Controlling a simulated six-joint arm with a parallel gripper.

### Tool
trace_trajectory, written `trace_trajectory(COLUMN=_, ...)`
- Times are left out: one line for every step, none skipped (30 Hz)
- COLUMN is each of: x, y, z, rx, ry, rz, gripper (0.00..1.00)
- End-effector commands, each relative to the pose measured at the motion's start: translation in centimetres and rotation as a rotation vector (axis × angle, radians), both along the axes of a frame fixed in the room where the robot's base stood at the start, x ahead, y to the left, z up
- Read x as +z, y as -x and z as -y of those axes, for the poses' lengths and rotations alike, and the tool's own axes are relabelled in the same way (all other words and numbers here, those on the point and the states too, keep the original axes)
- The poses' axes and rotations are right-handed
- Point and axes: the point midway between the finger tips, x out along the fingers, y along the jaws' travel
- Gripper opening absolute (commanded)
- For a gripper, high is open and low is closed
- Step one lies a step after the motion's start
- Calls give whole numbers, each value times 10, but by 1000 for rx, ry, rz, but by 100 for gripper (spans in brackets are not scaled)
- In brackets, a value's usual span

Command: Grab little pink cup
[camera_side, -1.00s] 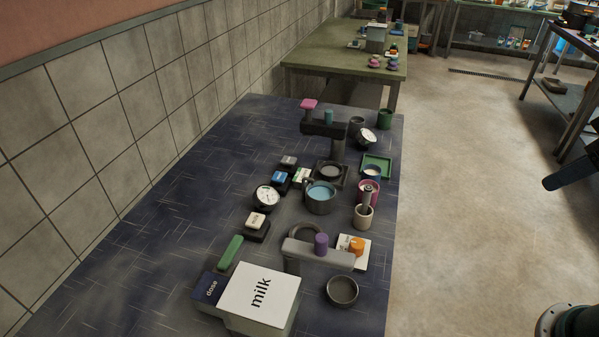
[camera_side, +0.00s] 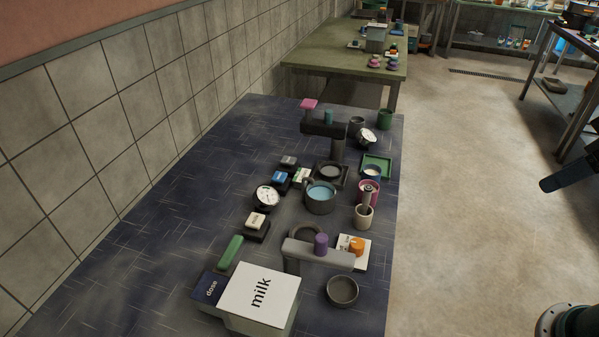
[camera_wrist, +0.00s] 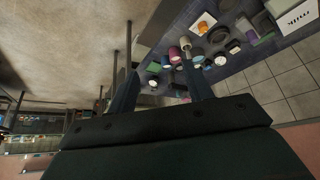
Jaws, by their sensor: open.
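The little pink cup (camera_side: 361,197) stands near the right edge of the dark blue table in the side view. A grey piece sticks up in front of it or inside it; I cannot tell which. The pink cup (camera_wrist: 175,54) also shows in the wrist view, small and distant, between the line of my two fingers. My gripper (camera_wrist: 160,62) is open, with its dark fingers spread and nothing between them. It is well away from the cup. In the side view a dark blue part of my arm shows at the right edge, off the table.
A beige cup (camera_side: 364,218) stands just in front of the pink cup. A teal-filled pot (camera_side: 320,197) is to its left, and a green tray (camera_side: 377,163) is behind it. A grey dispenser (camera_side: 318,256) and a milk box (camera_side: 259,293) stand nearer. Open floor lies right of the table.

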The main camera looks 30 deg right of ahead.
Motion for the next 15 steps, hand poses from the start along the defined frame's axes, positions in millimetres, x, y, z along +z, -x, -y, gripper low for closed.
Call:
trace_trajectory(x=0, y=0, z=0, rx=0, ry=0, rz=0, gripper=51)
trace_trajectory(x=0, y=0, z=0, rx=0, ry=0, rz=0, gripper=51)
trace_trajectory(x=0, y=0, z=0, rx=-2, ry=-1, rz=0, gripper=51)
trace_trajectory(x=0, y=-1, z=0, rx=-4, ry=-2, rz=-1, gripper=51)
trace_trajectory(x=0, y=-1, z=0, rx=-9, ry=-5, rz=-1, gripper=51)
trace_trajectory(x=1, y=-3, z=0, rx=-15, ry=-9, rz=-2, gripper=51)
trace_trajectory(x=1, y=-4, z=0, rx=-23, ry=-15, rz=-3, gripper=51)
trace_trajectory(x=1, y=-6, z=0, rx=-34, ry=-21, rz=-5, gripper=51)
trace_trajectory(x=2, y=-9, z=-1, rx=-51, ry=-30, rz=-8, gripper=51)
trace_trajectory(x=2, y=-11, z=-1, rx=-68, ry=-41, rz=-10, gripper=51)
trace_trajectory(x=2, y=-14, z=-1, rx=-85, ry=-51, rz=-13, gripper=51)
trace_trajectory(x=3, y=-19, z=-2, rx=-113, ry=-68, rz=-17, gripper=51)
trace_trajectory(x=3, y=-23, z=-2, rx=-136, ry=-83, rz=-20, gripper=51)
trace_trajectory(x=4, y=-27, z=-3, rx=-161, ry=-99, rz=-24, gripper=51)
trace_trajectory(x=4, y=-33, z=-3, rx=-200, ry=-122, rz=-31, gripper=51)
